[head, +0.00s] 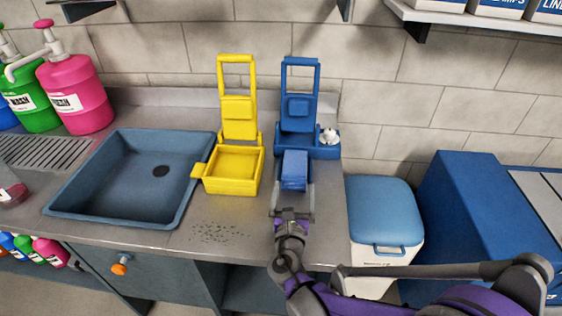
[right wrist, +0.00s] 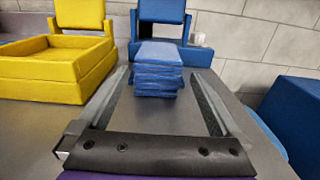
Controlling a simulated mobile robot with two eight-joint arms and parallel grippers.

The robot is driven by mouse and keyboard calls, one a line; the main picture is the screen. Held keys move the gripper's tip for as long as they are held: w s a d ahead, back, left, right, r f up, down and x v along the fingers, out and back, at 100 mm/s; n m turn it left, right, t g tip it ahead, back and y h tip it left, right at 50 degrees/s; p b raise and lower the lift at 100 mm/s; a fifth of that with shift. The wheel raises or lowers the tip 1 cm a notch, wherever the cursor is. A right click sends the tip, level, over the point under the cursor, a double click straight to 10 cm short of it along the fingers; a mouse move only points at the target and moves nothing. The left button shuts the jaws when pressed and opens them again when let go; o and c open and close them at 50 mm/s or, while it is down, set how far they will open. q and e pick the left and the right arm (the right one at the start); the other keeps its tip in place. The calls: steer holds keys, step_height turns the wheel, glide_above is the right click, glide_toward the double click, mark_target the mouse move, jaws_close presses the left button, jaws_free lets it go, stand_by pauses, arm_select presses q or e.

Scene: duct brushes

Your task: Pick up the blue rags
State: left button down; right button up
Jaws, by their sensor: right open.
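The blue rags (head: 294,171) are a folded stack on the grey counter, in front of the blue wringer-like holder (head: 298,112). In the right wrist view the stack (right wrist: 159,72) stands straight ahead, between the lines of the two fingers. My right gripper (head: 293,204) is open and points at the stack from the counter's front side. In the right wrist view its fingers (right wrist: 162,88) reach forward on either side of the rags, with nothing gripped. I cannot tell whether a finger touches the rags. My left gripper is not in view.
A yellow tray holder (head: 232,170) stands just left of the rags. A blue-grey sink (head: 130,178) lies further left, with pink (head: 75,95) and green bottles behind. A small white item (head: 329,136) sits beside the blue holder. A blue-lidded bin (head: 384,215) stands right of the counter.

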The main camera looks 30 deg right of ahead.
mark_target(295, 163)
steer(key=shift+w, duration=0.6)
steer(key=x, duration=0.4)
steer(key=shift+d, duration=0.3)
steer(key=x, duration=0.5)
steer(key=shift+w+d, duration=0.15)
steer(key=shift+w, duration=0.25)
steer(key=c, duration=1.5)
steer(key=shift+o, duration=0.2)
step_height(295, 163, up, 28)
steer(key=p, duration=0.5)
